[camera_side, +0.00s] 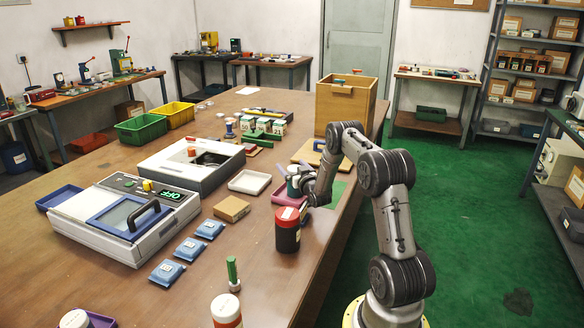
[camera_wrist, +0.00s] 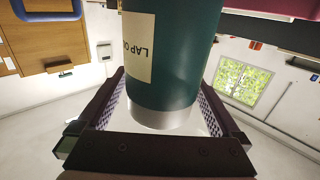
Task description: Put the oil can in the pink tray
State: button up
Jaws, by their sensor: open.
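The oil can is a dark green cylinder (camera_side: 293,184) with a pale label; in the wrist view the can (camera_wrist: 172,55) shows a silver rim and upside-down lettering starting "LAP O". The pink tray (camera_side: 277,198) is at the table's right edge, and the can is upright at it, its base hidden by the rim. A dark pink strip at the top right of the wrist view (camera_wrist: 275,7) looks like this tray. My gripper (camera_side: 303,186) is open, with its fingers on either side of the can (camera_wrist: 160,88); whether they touch it is unclear.
A red and black canister (camera_side: 287,232) stands close in front of the tray. A white tray (camera_side: 249,181) lies left of it and a wooden box (camera_side: 345,105) stands behind. A cardboard box (camera_side: 232,208) and several blue packets (camera_side: 188,249) are further left.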

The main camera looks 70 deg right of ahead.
jog(key=shift+r, duration=0.2)
jog(key=v, duration=1.2)
jog(key=w+a+r+n+y, duration=0.3)
jog(key=w+a+r+y, duration=0.1)
jog(key=w+a+r, duration=0.55)
jog(key=s+a+r+n+g+y, duration=0.1)
jog(key=a+r+y, duration=0.15)
jog(key=a, duration=0.35)
jog(key=a+r+n+g+y, duration=0.1)
jog(key=a+r, duration=0.3)
jog(key=a, duration=0.2)
jog(key=s+a+r+n+g+y, duration=0.2)
jog(key=s+a+r+y, duration=0.1)
jog(key=s+a, duration=0.75)
jog(key=s+a+n+g+y, duration=0.2)
jog(key=s+a+g, duration=0.1)
jog(key=s+a, duration=0.7)
jog(key=s+f, duration=0.1)
jog(key=s, duration=0.3)
jog(key=shift+s, duration=0.2)
